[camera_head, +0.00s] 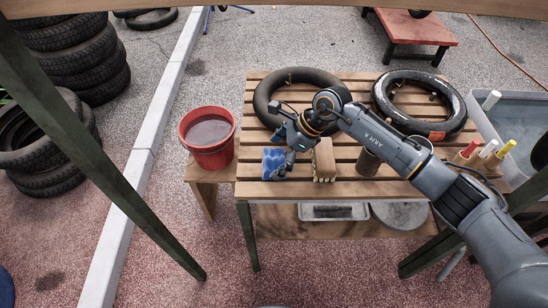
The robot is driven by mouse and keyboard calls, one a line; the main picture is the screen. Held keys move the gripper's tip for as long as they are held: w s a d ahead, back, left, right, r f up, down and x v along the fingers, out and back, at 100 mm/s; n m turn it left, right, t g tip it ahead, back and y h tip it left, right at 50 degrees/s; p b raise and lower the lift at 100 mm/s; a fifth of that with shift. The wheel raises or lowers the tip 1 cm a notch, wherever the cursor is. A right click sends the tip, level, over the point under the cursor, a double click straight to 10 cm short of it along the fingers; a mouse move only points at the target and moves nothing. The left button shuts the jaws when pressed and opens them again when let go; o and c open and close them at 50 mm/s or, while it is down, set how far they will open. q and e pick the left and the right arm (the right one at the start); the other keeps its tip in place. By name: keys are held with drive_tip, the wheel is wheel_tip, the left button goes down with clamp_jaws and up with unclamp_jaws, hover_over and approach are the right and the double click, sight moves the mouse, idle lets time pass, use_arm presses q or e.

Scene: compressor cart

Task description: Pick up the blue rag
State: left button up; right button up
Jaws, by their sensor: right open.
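The blue rag (269,158) lies at the front left part of the slatted wooden table. My right gripper (284,170) reaches down at the rag's right side, its fingertips close to the cloth. It is open, and the gripper covers part of the rag's right edge. I cannot tell whether the fingers touch the rag. My left gripper is not in view.
A wooden block-like brush (324,160) stands just right of my right gripper. Two tyres (261,100) (459,116) lie at the table's back. A red bucket (221,154) stands left of the table. Several coloured-capped bottles (489,149) stand at the right, beside a water tub (518,110).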

sight(268, 157)
drive_tip(key=shift+a+f, duration=0.15)
drive_tip(key=shift+f, duration=0.15)
drive_tip(key=c, duration=1)
drive_tip(key=shift+o, duration=0.2)
drive_tip(key=shift+r+b, duration=0.3)
drive_tip(key=shift+r, duration=0.3)
drive_tip(key=shift+d+r+b, duration=0.15)
drive_tip(key=shift+r+b, duration=0.05)
drive_tip(key=shift+r, duration=0.4)
drive_tip(key=shift+d+r+b, duration=0.15)
drive_tip(key=shift+r, duration=0.45)
drive_tip(key=s+d+r+b, duration=0.2)
drive_tip(key=s+d+r, duration=0.5)
drive_tip(key=d+r, duration=0.2)
drive_tip(key=d, duration=0.2)
drive_tip(key=shift+d+r+b, duration=0.25)
drive_tip(key=shift+d+b, duration=0.05)
